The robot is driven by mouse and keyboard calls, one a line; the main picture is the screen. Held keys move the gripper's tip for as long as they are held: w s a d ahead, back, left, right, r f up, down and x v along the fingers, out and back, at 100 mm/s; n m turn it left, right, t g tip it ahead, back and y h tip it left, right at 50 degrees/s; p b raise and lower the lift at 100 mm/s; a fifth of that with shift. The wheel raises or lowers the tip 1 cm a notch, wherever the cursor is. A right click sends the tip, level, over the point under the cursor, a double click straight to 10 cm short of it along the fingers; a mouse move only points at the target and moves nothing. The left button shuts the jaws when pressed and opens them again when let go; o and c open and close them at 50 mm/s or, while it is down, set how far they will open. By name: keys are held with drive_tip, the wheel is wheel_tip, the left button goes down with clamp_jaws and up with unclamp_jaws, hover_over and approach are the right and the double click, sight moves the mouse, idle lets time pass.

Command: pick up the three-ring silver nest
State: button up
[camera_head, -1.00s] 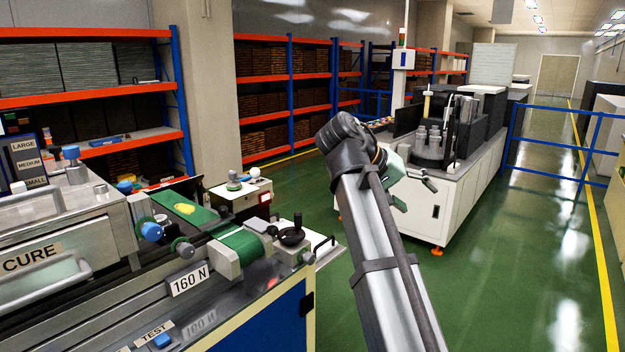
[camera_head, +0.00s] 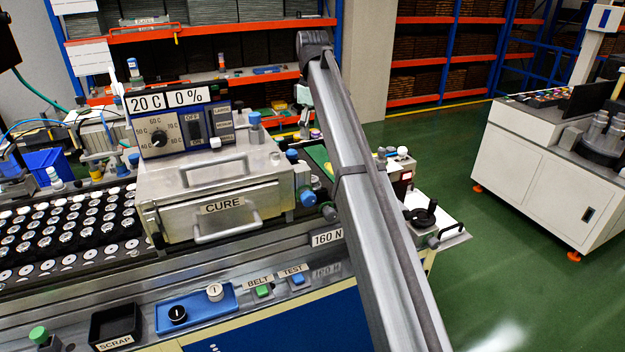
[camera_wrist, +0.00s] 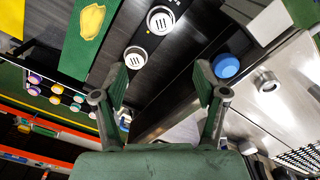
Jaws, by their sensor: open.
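My gripper (camera_wrist: 160,88) is open and empty in the wrist view, its two green-padded fingers spread apart. Two round whitish pieces, each with three dark strokes on top, lie beyond the fingertips on a dark strip: one piece (camera_wrist: 160,19) near the top edge, another piece (camera_wrist: 135,57) closer, just above the gap between the fingers. I cannot tell whether either is the three-ring silver nest. In the head view my arm hides the area around my gripper. Several small silver round parts (camera_head: 68,212) stand in rows on the bench at left.
A CURE box (camera_head: 215,190) with a handle stands on the bench. A blue tray (camera_head: 200,303) holds one black and one white knob-like piece. A SCRAP bin (camera_head: 115,325) sits at the front. In the wrist view, a blue knob (camera_wrist: 226,66) is beside the right finger.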

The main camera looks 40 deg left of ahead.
wheel_tip(320, 180, down, 11)
drive_tip(key=p, duration=0.2)
drive_tip(key=shift+r+p, duration=0.1)
drive_tip(key=shift+p, duration=0.25)
drive_tip(key=shift+s+f+p, duration=0.1)
drive_tip(key=shift+f+p, duration=1.05)
drive_tip(key=shift+f, duration=1.4)
drive_tip(key=c, duration=1.3)
